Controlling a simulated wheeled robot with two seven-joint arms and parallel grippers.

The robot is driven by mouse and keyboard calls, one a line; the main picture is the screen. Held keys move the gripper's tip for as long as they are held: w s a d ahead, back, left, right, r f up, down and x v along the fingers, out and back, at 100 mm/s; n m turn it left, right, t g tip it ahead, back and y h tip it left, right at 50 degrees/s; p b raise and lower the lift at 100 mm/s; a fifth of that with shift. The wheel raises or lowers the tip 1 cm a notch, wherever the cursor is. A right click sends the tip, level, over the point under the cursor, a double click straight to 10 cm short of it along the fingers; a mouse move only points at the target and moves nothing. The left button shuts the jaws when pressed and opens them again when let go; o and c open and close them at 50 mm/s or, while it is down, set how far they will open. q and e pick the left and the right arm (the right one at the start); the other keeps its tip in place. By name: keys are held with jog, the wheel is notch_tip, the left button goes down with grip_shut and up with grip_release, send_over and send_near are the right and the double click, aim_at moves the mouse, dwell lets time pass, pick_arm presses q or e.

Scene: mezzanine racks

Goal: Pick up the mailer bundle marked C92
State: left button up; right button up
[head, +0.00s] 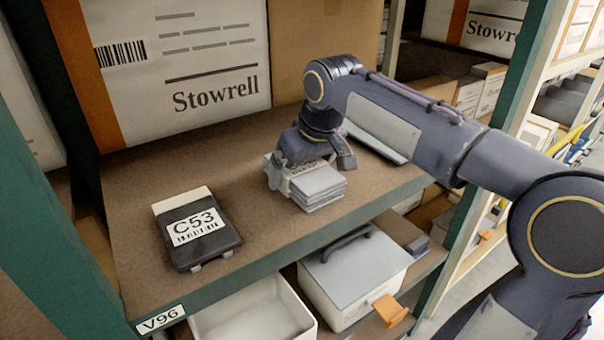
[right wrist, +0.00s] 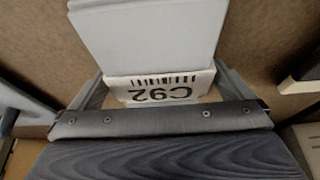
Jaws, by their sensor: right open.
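The mailer bundle marked C92 (head: 318,186) is a small stack of grey mailers with a white labelled band, lying on the brown shelf board. In the right wrist view the bundle (right wrist: 150,35) shows its C92 label upside down, close in front of the palm. My right gripper (head: 311,163) is down at the bundle from above. In the right wrist view its open fingers (right wrist: 162,88) stand on either side of the labelled end. I cannot tell whether they touch it. My left gripper is not in view.
A dark bundle marked C53 (head: 197,230) lies left on the same shelf board (head: 260,245). A large Stowrell carton (head: 180,70) stands behind. A flat grey item (head: 375,138) lies behind my arm. Below are a white bin (head: 250,318) and a lidded box (head: 352,270). Green rack posts flank the shelf.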

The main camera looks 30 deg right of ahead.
jog(key=c, duration=0.8)
jog(key=shift+c, duration=0.2)
jog(key=shift+r, duration=0.1)
